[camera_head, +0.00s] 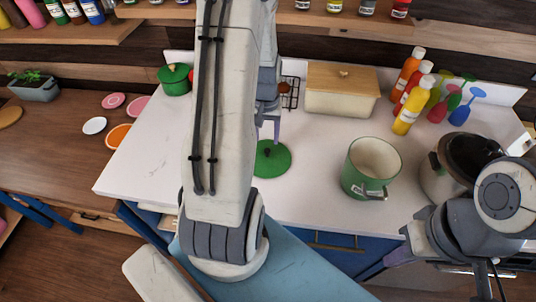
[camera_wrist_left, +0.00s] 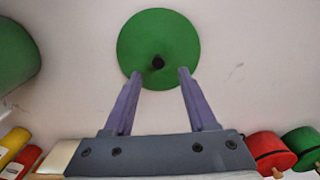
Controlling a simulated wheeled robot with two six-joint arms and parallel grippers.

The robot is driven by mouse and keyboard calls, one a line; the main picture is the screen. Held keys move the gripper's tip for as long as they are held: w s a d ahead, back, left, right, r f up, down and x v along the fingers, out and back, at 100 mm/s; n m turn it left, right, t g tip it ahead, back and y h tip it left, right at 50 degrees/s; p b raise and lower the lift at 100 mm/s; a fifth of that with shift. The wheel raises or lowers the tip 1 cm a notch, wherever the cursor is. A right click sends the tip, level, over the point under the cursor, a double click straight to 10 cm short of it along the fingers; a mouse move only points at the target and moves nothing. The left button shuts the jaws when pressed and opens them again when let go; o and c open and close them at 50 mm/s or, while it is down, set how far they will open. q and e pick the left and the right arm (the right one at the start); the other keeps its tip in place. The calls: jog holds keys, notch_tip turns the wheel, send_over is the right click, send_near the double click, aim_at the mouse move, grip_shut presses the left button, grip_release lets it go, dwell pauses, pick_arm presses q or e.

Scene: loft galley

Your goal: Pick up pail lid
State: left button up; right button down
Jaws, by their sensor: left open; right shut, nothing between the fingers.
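The pail lid is a green disc with a dark knob, lying flat on the white counter in the head view (camera_head: 272,160). It also shows in the left wrist view (camera_wrist_left: 160,35). My left gripper (camera_head: 268,128) is open and empty at the lid. In the wrist view its fingertips (camera_wrist_left: 160,73) overlap the lid's near edge on either side of the knob; contact is unclear. The green pail (camera_head: 362,185) stands open to the right of the lid. My right gripper (camera_head: 398,258) is shut and empty near the counter's front, partly hidden by its arm.
A cream bread bin (camera_head: 342,92) stands behind. Bottles (camera_head: 412,105) and coloured utensils (camera_head: 460,105) are at the back right. A dark-lidded pot (camera_head: 465,158) stands right of the pail. A green lidded pot (camera_head: 173,80) is at the back left. The counter around the lid is clear.

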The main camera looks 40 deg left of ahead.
aim_at(267, 149)
pick_arm(q)
jog(key=shift+f, duration=0.95)
jog(key=shift+w+d+f+p, duration=0.1)
jog(key=shift+f+p, duration=1.05)
jog(key=shift+f, duration=0.85)
jog(key=shift+w+f, duration=0.1)
jog(key=shift+f, duration=0.6)
jog(key=shift+c, duration=0.3)
grip_shut()
